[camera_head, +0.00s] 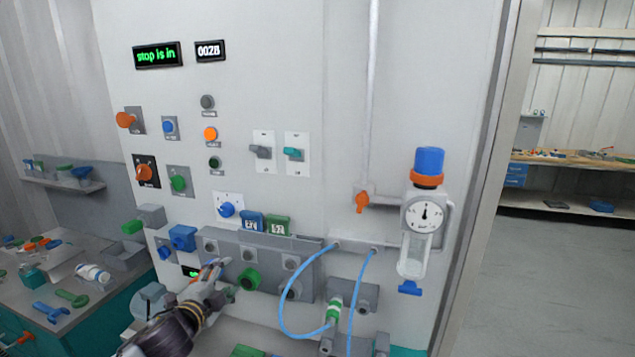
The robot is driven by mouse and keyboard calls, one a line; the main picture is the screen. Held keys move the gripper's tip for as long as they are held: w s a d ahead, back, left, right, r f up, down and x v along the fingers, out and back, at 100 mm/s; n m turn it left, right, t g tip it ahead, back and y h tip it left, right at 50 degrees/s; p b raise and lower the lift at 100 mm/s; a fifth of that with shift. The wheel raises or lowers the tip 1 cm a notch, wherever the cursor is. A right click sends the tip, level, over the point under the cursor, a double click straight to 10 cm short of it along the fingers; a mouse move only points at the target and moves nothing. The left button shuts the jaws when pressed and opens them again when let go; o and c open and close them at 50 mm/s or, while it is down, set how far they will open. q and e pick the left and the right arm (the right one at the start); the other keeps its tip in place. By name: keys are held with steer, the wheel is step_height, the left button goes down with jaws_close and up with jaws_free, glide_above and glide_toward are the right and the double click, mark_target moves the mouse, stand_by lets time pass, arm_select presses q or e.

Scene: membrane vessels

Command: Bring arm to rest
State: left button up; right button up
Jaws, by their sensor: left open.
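My left arm (170,335) comes in from the bottom left. Its gripper (226,278) is open at the lower left of the panel, in front of the grey manifold block (262,245). A green round knob (249,279) is just right of the fingertips. I cannot tell whether a finger touches the block or the knob. I see nothing held between the fingers. My right gripper is out of view.
The white panel (330,90) carries several knobs and switches, and a display (156,54) reading "stop is in". Blue hoses (284,300) loop right of the gripper. A gauge unit (424,215) hangs further right. A cluttered bench (75,318) stands left; open floor (550,290) lies right.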

arm_select(q)
steer(key=s+d+f+n+g+y, duration=0.1)
steer(key=s+f+n+g, duration=0.55)
steer(key=s+f, duration=0.65)
steer(key=s+d+f+n+g+y, duration=0.1)
steer(key=s+f+n+g, duration=0.65)
steer(key=s, duration=0.85)
step_height(320, 180, down, 34)
steer(key=s, duration=0.3)
steer(key=s+a+f, duration=0.2)
steer(key=s+f, duration=0.8)
steer(key=s, duration=0.1)
steer(key=s+a+f, duration=0.2)
steer(key=s+f, duration=0.8)
steer(key=s, duration=0.1)
steer(key=shift+s+a+f+g, duration=0.15)
steer(key=shift+s+f+g, duration=0.05)
steer(key=shift+g, duration=0.1)
